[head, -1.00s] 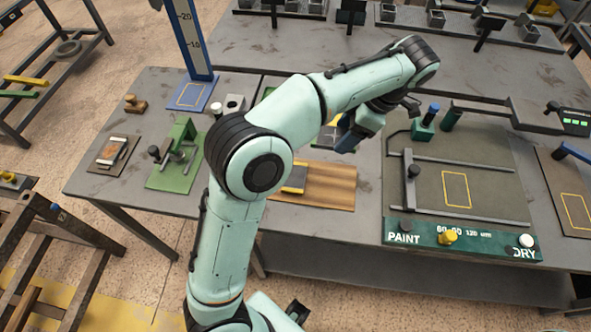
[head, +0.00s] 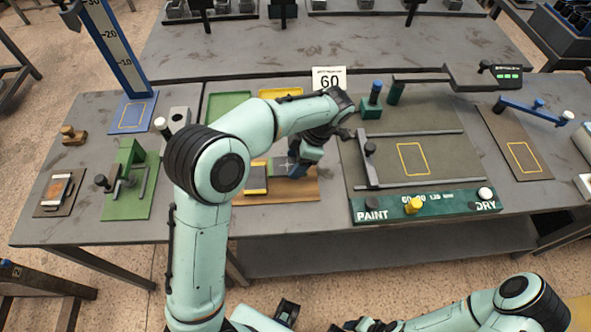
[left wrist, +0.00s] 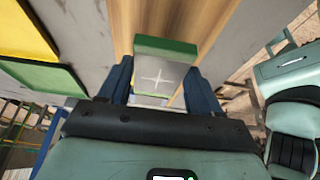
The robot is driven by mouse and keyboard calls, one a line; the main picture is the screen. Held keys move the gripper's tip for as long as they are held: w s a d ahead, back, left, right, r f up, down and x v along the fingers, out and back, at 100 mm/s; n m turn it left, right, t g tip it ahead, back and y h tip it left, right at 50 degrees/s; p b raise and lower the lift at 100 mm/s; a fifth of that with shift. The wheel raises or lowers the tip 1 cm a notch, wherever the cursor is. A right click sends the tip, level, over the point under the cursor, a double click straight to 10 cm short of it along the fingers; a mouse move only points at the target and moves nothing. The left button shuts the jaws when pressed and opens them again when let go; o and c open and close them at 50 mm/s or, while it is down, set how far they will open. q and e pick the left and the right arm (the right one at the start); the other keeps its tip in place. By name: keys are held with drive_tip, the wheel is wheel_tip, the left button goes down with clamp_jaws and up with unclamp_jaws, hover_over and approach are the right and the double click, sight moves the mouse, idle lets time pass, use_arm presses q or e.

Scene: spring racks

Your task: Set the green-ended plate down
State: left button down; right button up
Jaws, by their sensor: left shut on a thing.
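My left gripper (head: 294,166) points down over the wooden board (head: 300,190) on the bench. It is shut on the green-ended plate (head: 281,166), a grey metal plate with a white cross mark. In the left wrist view the plate (left wrist: 155,80) lies between the two blue fingers, its green end facing away from the palm. The wooden board (left wrist: 212,22) is beneath it. I cannot tell whether the plate touches the board.
A yellow-and-dark block (head: 256,178) sits on the board, left of the plate. Behind are a green tray (head: 229,101), a yellow tray (head: 283,93) and a "60" sign (head: 329,79). A green fixture (head: 128,180) stands left; the paint-dry station (head: 440,150) is right.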

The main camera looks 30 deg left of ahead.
use_arm(q)
wheel_tip(320, 180, down, 5)
drive_tip(key=shift+r, duration=0.1)
use_arm(e)
drive_tip(key=shift+f, duration=0.15)
drive_tip(key=shift+s, duration=0.1)
use_arm(q)
drive_tip(key=shift+f, duration=0.25)
drive_tip(key=shift+c, duration=1)
unclamp_jaws()
use_arm(e)
drive_tip(key=shift+f, duration=0.15)
use_arm(q)
drive_tip(key=shift+r, duration=0.1)
drive_tip(key=shift+r, duration=0.3)
drive_tip(key=p+v, duration=0.1)
drive_tip(key=v, duration=1)
drive_tip(key=shift+d+r, duration=0.15)
drive_tip(key=shift+r, duration=0.1)
use_arm(e)
drive_tip(key=shift+w+r, duration=0.3)
drive_tip(key=shift+r, duration=0.25)
drive_tip(key=shift+w+r, duration=0.25)
drive_tip(key=shift+r, duration=0.25)
